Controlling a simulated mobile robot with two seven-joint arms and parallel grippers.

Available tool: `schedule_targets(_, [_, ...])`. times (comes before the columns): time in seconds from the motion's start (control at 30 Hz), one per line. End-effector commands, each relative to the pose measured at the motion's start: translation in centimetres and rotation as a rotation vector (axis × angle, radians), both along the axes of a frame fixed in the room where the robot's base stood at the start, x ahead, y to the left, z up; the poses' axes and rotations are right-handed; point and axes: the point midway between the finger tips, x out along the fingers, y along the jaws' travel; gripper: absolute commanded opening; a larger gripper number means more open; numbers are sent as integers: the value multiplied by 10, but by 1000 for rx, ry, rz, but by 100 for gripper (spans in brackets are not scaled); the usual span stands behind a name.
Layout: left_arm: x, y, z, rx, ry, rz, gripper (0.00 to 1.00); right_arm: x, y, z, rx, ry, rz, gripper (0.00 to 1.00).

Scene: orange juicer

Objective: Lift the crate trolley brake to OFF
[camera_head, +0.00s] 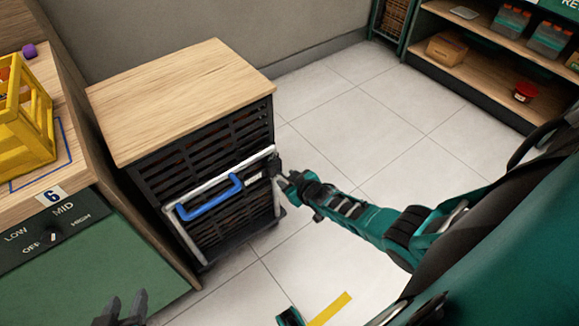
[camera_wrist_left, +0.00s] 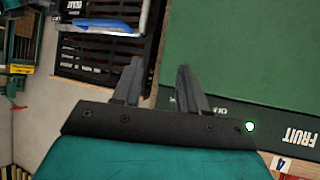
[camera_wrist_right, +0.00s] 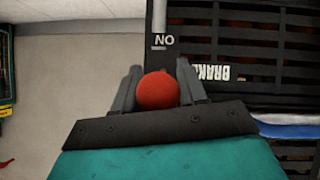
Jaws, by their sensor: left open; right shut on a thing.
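The crate trolley (camera_head: 205,140) is a black slatted crate under a wooden top, with a white frame and blue handle (camera_head: 208,198). The red round brake knob (camera_wrist_right: 158,90) sits between the fingers of my right gripper (camera_wrist_right: 158,82), which is shut on it. The brake plate beside it carries an ON label (camera_wrist_right: 164,40), upside down in the right wrist view, and a BRAKE label (camera_wrist_right: 212,73). In the head view my right gripper (camera_head: 283,182) reaches the trolley's right front edge and hides the knob. My left gripper (camera_head: 124,308) is open and empty near the bottom, before the green panel.
A counter with a yellow crate (camera_head: 24,120) and a LOW/MID/HIGH/OFF dial panel (camera_head: 45,236) stands at the left. Shelves (camera_head: 500,60) stand at the back right. Tiled floor (camera_head: 350,130) between trolley and shelves is clear. A yellow strip (camera_head: 330,309) shows at the bottom.

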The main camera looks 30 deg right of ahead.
Motion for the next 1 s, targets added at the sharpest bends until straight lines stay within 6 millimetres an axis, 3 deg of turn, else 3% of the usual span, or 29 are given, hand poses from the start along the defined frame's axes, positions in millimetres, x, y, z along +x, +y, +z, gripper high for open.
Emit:
schedule_targets(0.07, [-1, 3, 5, 5, 0, 5, 43, 3, -1, 9, -5, 32, 2, 0])
schedule_targets(0.77, [-6, 11, 1, 19, 11, 22, 43, 5, 0, 10, -8, 111, 0, 0])
schedule_targets(0.8, [-6, 11, 1, 19, 11, 22, 43, 5, 0, 10, -8, 111, 0, 43])
schedule_targets(1.0, [-6, 10, 3, 17, 8, 20, 43, 4, 0, 9, -8, 112, 0, 61])
